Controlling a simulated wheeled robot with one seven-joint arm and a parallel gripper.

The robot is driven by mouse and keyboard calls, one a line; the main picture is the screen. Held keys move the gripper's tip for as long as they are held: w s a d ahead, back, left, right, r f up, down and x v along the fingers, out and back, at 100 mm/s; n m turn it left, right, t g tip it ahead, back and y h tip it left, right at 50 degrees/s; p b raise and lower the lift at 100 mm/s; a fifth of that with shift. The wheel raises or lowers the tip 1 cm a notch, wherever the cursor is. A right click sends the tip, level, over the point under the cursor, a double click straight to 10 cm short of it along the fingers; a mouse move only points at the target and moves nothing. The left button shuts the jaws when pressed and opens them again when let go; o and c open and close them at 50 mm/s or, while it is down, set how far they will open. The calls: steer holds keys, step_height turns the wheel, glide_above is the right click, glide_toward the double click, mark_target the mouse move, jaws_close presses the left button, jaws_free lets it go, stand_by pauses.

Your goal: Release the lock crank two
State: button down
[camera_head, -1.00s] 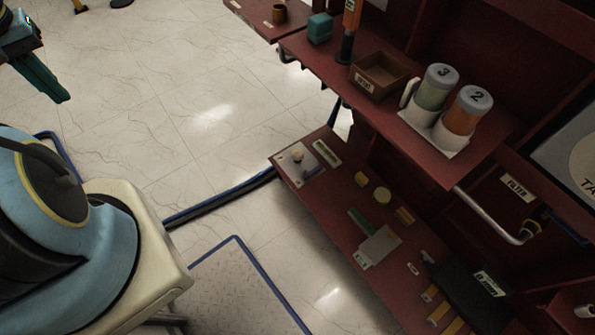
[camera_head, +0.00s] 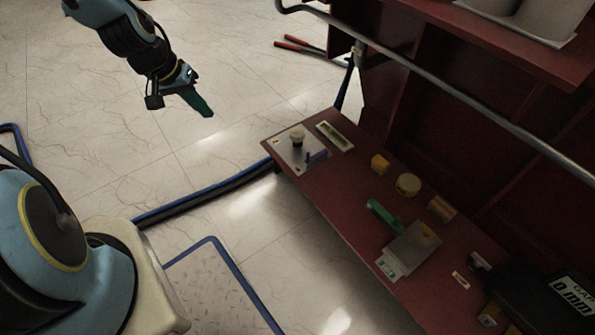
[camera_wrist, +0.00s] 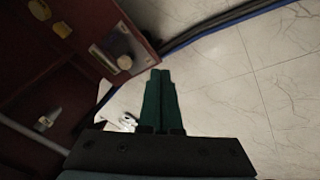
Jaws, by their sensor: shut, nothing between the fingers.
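My gripper (camera_head: 206,110) shows at the upper left of the head view, over the floor and to the left of the red bench (camera_head: 330,205). Its green fingers are shut and empty, and they also show in the wrist view (camera_wrist: 161,76). A light metal plate (camera_head: 293,158) with a pale round knob (camera_head: 297,133) and a small purple piece (camera_head: 316,156) sits at the bench's far left end. The plate also shows in the wrist view (camera_wrist: 104,60), ahead and left of my fingertips, apart from them. I cannot tell which part is lock crank two.
A framed strip (camera_head: 334,136), yellow pieces, a green-handled item (camera_head: 383,216) and a metal plate (camera_head: 410,247) lie along the bench. A black box labelled gap (camera_head: 545,295) is at the right. A grey rail (camera_head: 440,95) crosses above. Blue-edged cables (camera_head: 205,198) run on the floor.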

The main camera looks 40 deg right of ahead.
steer(key=s+d+f+m+g+h+b, duration=0.1)
steer(key=s+d+f+m+h+b, duration=0.1)
steer(key=d+f+b, duration=1)
step_height(320, 180, down, 4)
steer(key=shift+s+d+f+h, duration=0.1)
steer(key=shift+s+d+h, duration=0.45)
steer(key=shift+s, duration=0.4)
steer(key=shift+f, duration=0.1)
steer(key=b+x, duration=0.5)
steer(key=x, duration=0.5)
steer(key=shift+s+a+f+b, duration=0.1)
steer(key=shift+b, duration=0.25)
steer(key=shift+s+d+b, duration=0.7)
steer(key=shift+s+d, duration=0.15)
steer(key=shift+s+d+b, duration=0.3)
steer(key=shift+s+d, duration=0.25)
steer(key=shift+s, duration=0.1)
steer(key=shift+r, duration=0.2)
steer(key=shift+s, duration=0.1)
